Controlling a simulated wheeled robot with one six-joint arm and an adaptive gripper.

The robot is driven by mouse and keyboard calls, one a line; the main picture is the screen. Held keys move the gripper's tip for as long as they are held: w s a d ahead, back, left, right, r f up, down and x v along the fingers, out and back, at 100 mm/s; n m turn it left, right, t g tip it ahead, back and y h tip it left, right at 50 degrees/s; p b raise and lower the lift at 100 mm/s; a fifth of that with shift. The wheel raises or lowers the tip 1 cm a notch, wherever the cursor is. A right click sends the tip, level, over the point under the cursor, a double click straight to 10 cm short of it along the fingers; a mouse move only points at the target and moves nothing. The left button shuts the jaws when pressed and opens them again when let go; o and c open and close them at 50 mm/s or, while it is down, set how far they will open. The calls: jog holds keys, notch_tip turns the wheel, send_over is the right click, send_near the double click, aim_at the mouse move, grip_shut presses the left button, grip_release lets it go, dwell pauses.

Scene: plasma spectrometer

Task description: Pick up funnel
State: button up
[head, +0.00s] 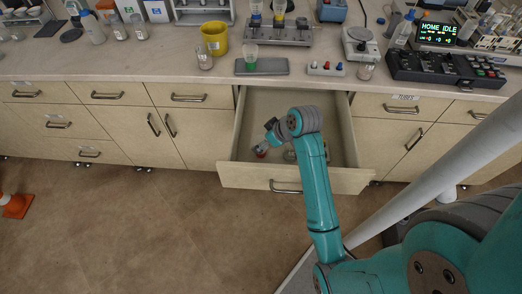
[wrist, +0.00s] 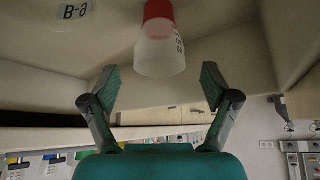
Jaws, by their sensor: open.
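My gripper (wrist: 158,80) is open, its two green fingers apart with nothing gripped. In the head view my gripper (head: 267,143) reaches down into the open drawer. A translucent whitish vessel with a red end (wrist: 158,50) shows between and beyond the fingertips in the wrist view, with dark lettering on its side. It also shows below my gripper in the head view (head: 261,153). I cannot tell which thing is the funnel. My arm hides part of the drawer.
The drawer (head: 238,178) is pulled out, and its walls surround my gripper. Another small pale item (head: 290,156) lies inside beside my arm. The counter (head: 130,68) above holds a yellow bucket (head: 215,38), a grey tray (head: 275,69) and several vessels.

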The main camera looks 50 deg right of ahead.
jog(key=shift+x, duration=1.55)
jog(key=c, duration=1.5)
jog(key=shift+o, duration=0.2)
jog(key=shift+r, duration=0.15)
